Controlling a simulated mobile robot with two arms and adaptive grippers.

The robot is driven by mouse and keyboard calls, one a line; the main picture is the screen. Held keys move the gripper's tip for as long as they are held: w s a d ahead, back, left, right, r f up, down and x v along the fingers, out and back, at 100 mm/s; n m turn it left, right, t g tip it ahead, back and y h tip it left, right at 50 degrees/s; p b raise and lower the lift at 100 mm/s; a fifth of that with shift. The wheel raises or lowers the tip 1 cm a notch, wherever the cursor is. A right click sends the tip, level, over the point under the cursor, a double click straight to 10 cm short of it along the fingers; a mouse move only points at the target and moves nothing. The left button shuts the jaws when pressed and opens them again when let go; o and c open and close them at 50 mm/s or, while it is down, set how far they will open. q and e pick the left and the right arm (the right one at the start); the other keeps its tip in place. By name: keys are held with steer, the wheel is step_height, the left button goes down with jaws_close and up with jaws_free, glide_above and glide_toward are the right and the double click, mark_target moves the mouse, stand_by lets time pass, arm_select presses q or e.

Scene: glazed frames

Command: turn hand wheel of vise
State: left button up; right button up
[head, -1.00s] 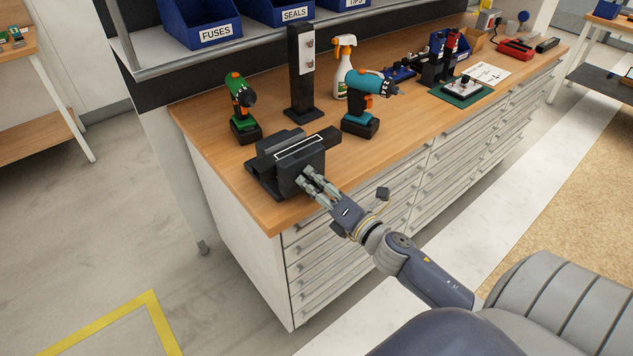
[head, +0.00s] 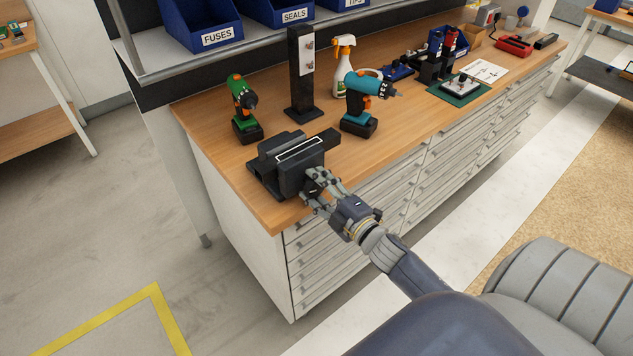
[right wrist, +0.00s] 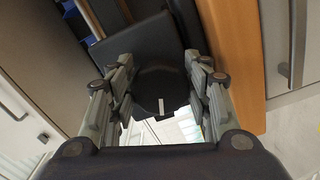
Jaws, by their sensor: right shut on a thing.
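The dark grey vise (head: 290,165) stands on the near left corner of the wooden bench top, with a pale outlined rectangle on its top. Its front faces my right gripper (head: 316,188). In the right wrist view the dark hand wheel (right wrist: 158,92), with a small light mark, sits between the two grey fingers of the gripper (right wrist: 159,75), which is shut on it. The vise body (right wrist: 135,45) shows behind the wheel. In the head view the fingers mostly hide the wheel. My left gripper is not in view.
A green drill (head: 243,108), a black stand (head: 300,75), a teal drill (head: 366,95) and a spray bottle (head: 343,65) stand behind the vise on the bench (head: 225,165). Drawer fronts (head: 385,185) lie below the bench edge. The floor in front is clear.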

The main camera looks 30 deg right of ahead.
steer(key=m+p, duration=0.2)
steer(key=m, duration=0.3)
steer(key=shift+f, duration=0.1)
steer(key=shift+a+f+m+p, duration=0.15)
steer(key=shift+m+p, duration=0.35)
steer(key=shift+m, duration=0.7)
steer(key=shift+s+f+m, duration=0.1)
steer(key=shift+f+m, duration=0.05)
steer(key=shift+m, duration=0.25)
steer(key=o, duration=1.1)
steer(key=shift+c, duration=0.2)
steer(key=shift+s+r, duration=0.1)
steer(key=shift+r, duration=0.1)
steer(key=s+d, duration=0.1)
steer(key=s, duration=1.1)
